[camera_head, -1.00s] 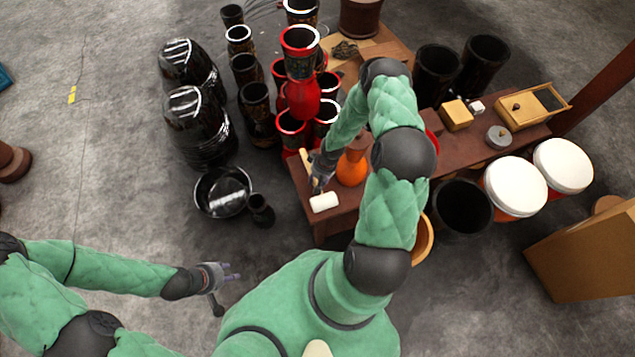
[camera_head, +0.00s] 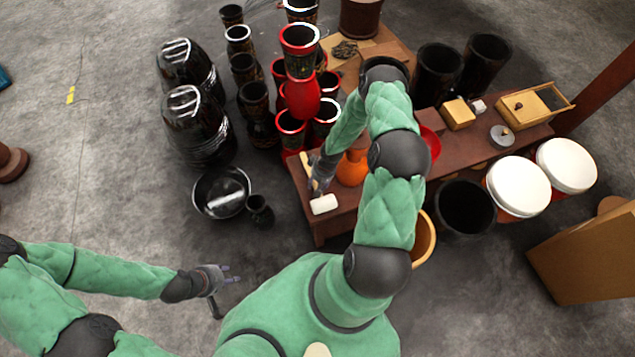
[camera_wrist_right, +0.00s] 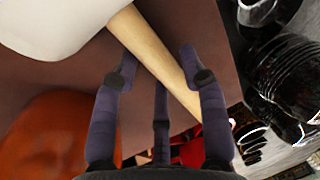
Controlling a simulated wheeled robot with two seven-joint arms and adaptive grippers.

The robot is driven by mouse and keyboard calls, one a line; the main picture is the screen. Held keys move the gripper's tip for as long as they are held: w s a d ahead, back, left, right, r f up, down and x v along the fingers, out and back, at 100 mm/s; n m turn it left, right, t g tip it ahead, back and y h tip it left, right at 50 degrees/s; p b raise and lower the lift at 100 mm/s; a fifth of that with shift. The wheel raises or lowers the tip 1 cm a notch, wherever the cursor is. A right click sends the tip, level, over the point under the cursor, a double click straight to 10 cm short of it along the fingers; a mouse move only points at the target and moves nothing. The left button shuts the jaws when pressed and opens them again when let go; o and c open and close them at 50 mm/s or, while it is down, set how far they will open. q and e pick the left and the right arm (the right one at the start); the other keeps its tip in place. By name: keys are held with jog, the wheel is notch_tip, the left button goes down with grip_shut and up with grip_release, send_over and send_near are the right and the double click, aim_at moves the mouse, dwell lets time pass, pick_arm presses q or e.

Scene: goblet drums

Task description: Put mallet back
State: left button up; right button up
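The mallet lies near the left front corner of the brown bench (camera_head: 345,218). Its white head (camera_head: 324,204) is toward the front edge and its pale wooden handle (camera_head: 306,163) points back. My right gripper (camera_head: 316,186) is low over the handle, partly hidden by its arm. In the right wrist view, the fingers (camera_wrist_right: 158,55) are spread on both sides of the handle (camera_wrist_right: 155,55), with a visible gap; contact is unclear. The white head (camera_wrist_right: 55,25) fills the upper left. My left gripper (camera_head: 230,275) is open and empty, away from the bench at lower left.
An orange vase (camera_head: 352,169) stands close beside the right gripper. A red bowl (camera_head: 431,146) is behind my right arm. Stacked goblet drums (camera_head: 300,65) stand behind the bench's left end. White-topped drums (camera_head: 518,186) stand at right.

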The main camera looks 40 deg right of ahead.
jog(key=shift+r, duration=0.15)
jog(key=p+v, duration=0.6)
jog(key=v, duration=0.6)
jog(key=s+a+r+y, duration=0.2)
jog(key=a, duration=1.5)
jog(key=shift+n+g, duration=0.5)
jog(key=shift+n, duration=0.2)
jog(key=s+a+r, duration=0.1)
jog(key=s+a, duration=0.1)
jog(key=a, duration=0.1)
jog(key=s+a+r, duration=0.1)
jog(key=s+a, duration=0.2)
jog(key=s+a+r, duration=0.1)
jog(key=s+a, duration=0.2)
jog(key=shift+s+a, duration=0.25)
